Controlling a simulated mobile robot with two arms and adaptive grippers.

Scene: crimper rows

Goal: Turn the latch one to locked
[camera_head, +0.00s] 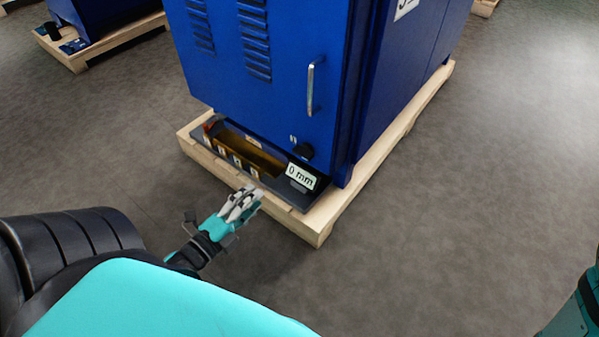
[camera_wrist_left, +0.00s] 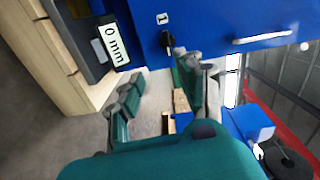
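The latch (camera_head: 303,151) is a small black knob low on the blue cabinet door, with a small label (camera_head: 293,139) just above and left of it. In the left wrist view the latch (camera_wrist_left: 168,41) is a dark handle below a white label. My left gripper (camera_head: 252,192) is in front of the cabinet's base, below and left of the latch and apart from it. In the left wrist view my left gripper (camera_wrist_left: 160,75) shows its two fingers spread with nothing between them; one fingertip overlaps the view close to the latch. My right gripper is out of view.
The blue cabinet (camera_head: 270,60) stands on a wooden pallet (camera_head: 318,228). Its door has a metal handle (camera_head: 310,88). A dark tray with a "0 mm" sign (camera_head: 300,176) juts out below the door. The grey floor (camera_head: 430,230) to the right is clear.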

